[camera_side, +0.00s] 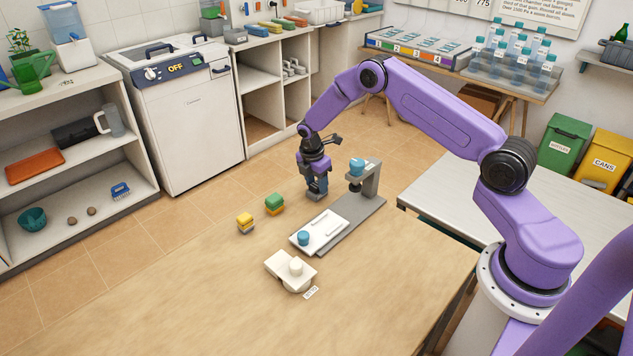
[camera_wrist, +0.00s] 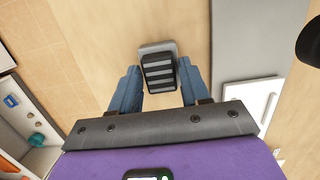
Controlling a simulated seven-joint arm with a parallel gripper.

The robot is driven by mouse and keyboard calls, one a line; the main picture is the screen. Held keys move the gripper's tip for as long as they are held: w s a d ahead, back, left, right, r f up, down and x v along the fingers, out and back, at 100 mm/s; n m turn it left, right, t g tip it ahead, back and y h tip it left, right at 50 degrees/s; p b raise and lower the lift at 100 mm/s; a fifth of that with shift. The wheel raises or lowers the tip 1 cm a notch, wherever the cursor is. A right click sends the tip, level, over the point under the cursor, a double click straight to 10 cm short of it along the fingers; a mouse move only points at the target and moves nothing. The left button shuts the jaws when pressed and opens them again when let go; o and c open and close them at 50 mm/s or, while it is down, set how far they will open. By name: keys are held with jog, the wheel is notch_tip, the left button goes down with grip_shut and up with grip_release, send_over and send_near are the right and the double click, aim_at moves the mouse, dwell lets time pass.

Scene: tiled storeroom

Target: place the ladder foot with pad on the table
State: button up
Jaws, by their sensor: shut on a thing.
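My gripper (camera_side: 316,187) points down over the far part of the wooden table (camera_side: 190,300), just left of a grey stand. In the wrist view, its two blue fingers (camera_wrist: 159,88) are closed on the ladder foot, a grey block with a dark ribbed pad (camera_wrist: 158,70). The pad's dark and light stripes face the camera. In the side view the foot is mostly hidden by the fingers, and I cannot tell whether it touches the table top.
The grey stand (camera_side: 350,228) carries a post with a teal knob and a white plate (camera_side: 322,232). A cream fixture (camera_side: 290,268) with a tag sits in front. The table's left front is clear.

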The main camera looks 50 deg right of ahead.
aim_at(312, 187)
jog(key=o, duration=1.2)
jog(key=shift+c, duration=0.2)
jog(key=shift+r, duration=0.1)
notch_tip(312, 187, up, 12)
jog(key=a, duration=0.2)
jog(key=s+a+r+m, duration=0.1)
jog(key=s+a+r, duration=0.65)
jog(key=a, duration=0.25)
jog(key=s+a+r+m+y, duration=0.1)
jog(key=s+a+r, duration=0.15)
jog(key=s, duration=0.35)
jog(key=s+a+r+m, duration=0.1)
jog(key=s+a+r, duration=0.15)
jog(key=s, duration=0.35)
jog(key=s+d+r+m+y, duration=0.1)
jog(key=s+d+m, duration=0.1)
jog(key=s, duration=2)
jog(key=shift+d, duration=0.25)
